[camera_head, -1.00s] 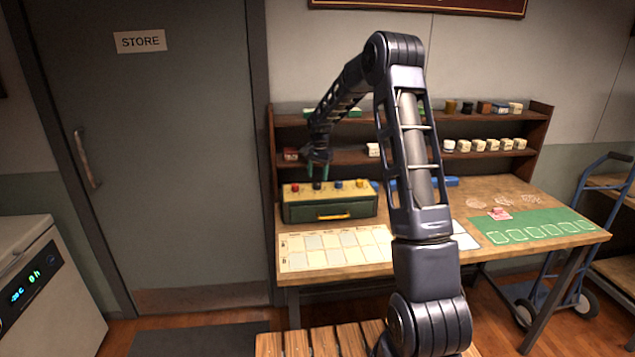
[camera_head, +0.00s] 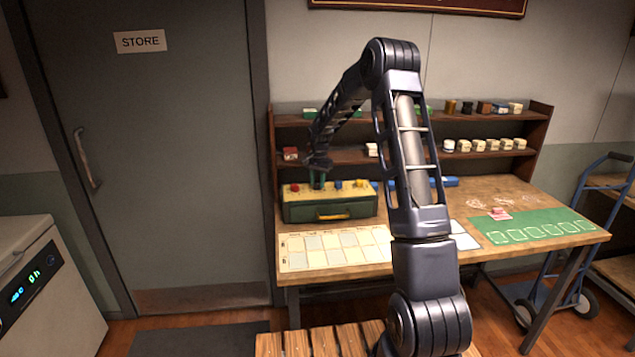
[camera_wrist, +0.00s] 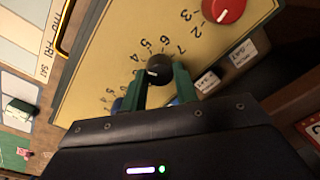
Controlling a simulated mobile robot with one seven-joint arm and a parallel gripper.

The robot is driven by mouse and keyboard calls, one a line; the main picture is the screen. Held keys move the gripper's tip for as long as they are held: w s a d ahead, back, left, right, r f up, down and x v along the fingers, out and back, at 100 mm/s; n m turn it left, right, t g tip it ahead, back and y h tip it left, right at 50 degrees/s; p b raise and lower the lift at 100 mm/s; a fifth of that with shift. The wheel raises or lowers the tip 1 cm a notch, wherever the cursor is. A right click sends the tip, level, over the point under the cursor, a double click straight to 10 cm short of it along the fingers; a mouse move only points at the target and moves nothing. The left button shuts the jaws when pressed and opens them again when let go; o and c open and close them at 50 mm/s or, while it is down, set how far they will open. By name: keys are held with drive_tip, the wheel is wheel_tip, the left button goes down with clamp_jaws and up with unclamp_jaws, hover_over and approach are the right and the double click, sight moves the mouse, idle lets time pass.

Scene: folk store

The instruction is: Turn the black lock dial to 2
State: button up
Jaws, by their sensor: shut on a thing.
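The black lock dial (camera_wrist: 159,68) sits on the yellow top of a green box (camera_head: 330,210). Numbers are printed around it, and a small pale mark shows on its lower left side; I cannot tell for certain which number it faces. My gripper (camera_wrist: 162,78) has its two green fingers on either side of the dial and is shut on it. In the head view my gripper (camera_head: 317,180) reaches down to the box top from above, and its fingers hide the black dial.
A red dial (camera_wrist: 223,10) is beside the black one. Shelves (camera_head: 400,157) with small goods rise behind the box. A calendar sheet (camera_head: 335,249) lies in front.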

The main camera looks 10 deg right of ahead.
sight(318, 183)
drive_tip(key=n, duration=0.3)
drive_tip(key=shift+n, duration=0.4)
drive_tip(key=n, duration=0.3)
drive_tip(key=shift+w+n, duration=0.1)
drive_tip(key=shift+n, duration=0.3)
drive_tip(key=n, duration=0.6)
drive_tip(key=shift+a+n+g, duration=0.1)
drive_tip(key=shift+n+g, duration=0.3)
drive_tip(key=shift+r, duration=0.1)
drive_tip(key=o, duration=1)
drive_tip(key=shift+c, duration=0.2)
wheel_tip(318, 183, up, 11)
drive_tip(key=shift+w+d, duration=0.15)
drive_tip(key=shift+d, duration=0.05)
